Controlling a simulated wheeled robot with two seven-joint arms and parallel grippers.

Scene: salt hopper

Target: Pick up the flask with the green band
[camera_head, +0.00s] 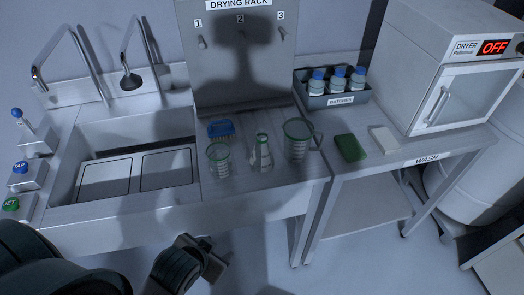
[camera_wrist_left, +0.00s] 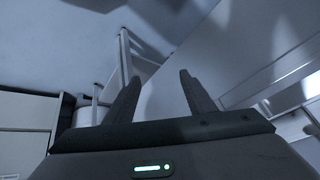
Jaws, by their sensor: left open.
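The flask (camera_head: 262,155) is a narrow conical glass vessel with a green band. It stands upright on the counter right of the sink, between a glass beaker (camera_head: 219,161) on its left and a larger glass jug (camera_head: 297,141) on its right. My left gripper (camera_head: 210,264) is low in front of the counter, below and left of the flask and well apart from it. In the left wrist view its two fingers (camera_wrist_left: 160,88) are spread with nothing between them. The flask does not show in that view. My right gripper is not in view.
A blue brush or sponge (camera_head: 221,129) lies behind the beaker. The drying rack (camera_head: 240,75) rises behind the glassware. A grey bottle crate (camera_head: 334,100), a green pad (camera_head: 350,148), a white block (camera_head: 384,138) and the dryer (camera_head: 460,75) are on the right table. The sink (camera_head: 90,135) is left.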

